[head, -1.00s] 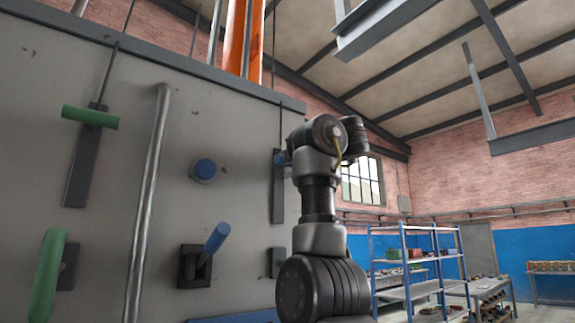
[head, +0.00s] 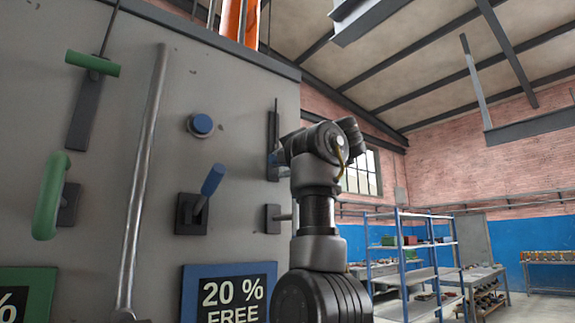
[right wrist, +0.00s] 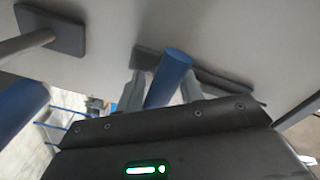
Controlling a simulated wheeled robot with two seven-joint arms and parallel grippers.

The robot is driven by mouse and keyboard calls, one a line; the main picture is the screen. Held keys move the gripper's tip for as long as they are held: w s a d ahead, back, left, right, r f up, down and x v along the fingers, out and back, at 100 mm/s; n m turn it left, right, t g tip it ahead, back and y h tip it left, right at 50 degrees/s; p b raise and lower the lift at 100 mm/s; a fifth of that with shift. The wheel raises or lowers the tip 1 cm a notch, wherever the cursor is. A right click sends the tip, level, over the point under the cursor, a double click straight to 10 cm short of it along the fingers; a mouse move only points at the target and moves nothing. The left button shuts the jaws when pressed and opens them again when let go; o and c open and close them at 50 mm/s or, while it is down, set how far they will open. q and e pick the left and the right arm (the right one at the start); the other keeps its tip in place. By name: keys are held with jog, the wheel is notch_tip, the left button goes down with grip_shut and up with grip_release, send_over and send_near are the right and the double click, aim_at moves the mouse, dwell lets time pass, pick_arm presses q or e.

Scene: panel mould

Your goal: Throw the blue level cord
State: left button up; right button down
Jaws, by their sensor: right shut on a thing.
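The blue level cord's handle (right wrist: 170,78) is a blue cylinder in the right wrist view, between the two grey fingers of my right gripper (right wrist: 158,92), which is shut on it. In the head view a small blue part of the handle (head: 271,159) shows in front of a dark upright plate (head: 273,128) at the panel's right edge. My right gripper (head: 280,158) is there, mostly hidden by my forearm. My left gripper is not in view.
The grey panel (head: 235,80) also carries a blue lever (head: 212,180), a blue round knob (head: 202,124), a green cord handle (head: 93,63) and a green grip (head: 49,196). A blue "20 % FREE" sign (head: 232,292) is below. Shelving (head: 425,245) stands at the right.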

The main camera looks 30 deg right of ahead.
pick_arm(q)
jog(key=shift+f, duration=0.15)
pick_arm(e)
jog(key=shift+w+a+f, duration=0.1)
jog(key=shift+w+f, duration=0.1)
jog(key=shift+f, duration=0.1)
jog(key=c, duration=0.9)
grip_release()
jog(key=shift+s, duration=0.15)
jog(key=shift+c, duration=0.2)
jog(key=s+b, duration=0.2)
jog(key=s, duration=0.1)
jog(key=s+b, duration=0.3)
jog(key=s, duration=0.1)
jog(key=shift+s+d+f, duration=0.2)
jog(key=s+b, duration=0.1)
jog(key=s, duration=0.1)
jog(key=shift+s+r, duration=0.15)
jog(key=shift+s, duration=0.4)
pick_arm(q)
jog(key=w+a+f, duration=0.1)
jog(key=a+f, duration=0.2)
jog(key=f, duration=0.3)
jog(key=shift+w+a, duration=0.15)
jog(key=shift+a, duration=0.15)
pick_arm(e)
jog(key=shift+r, duration=0.1)
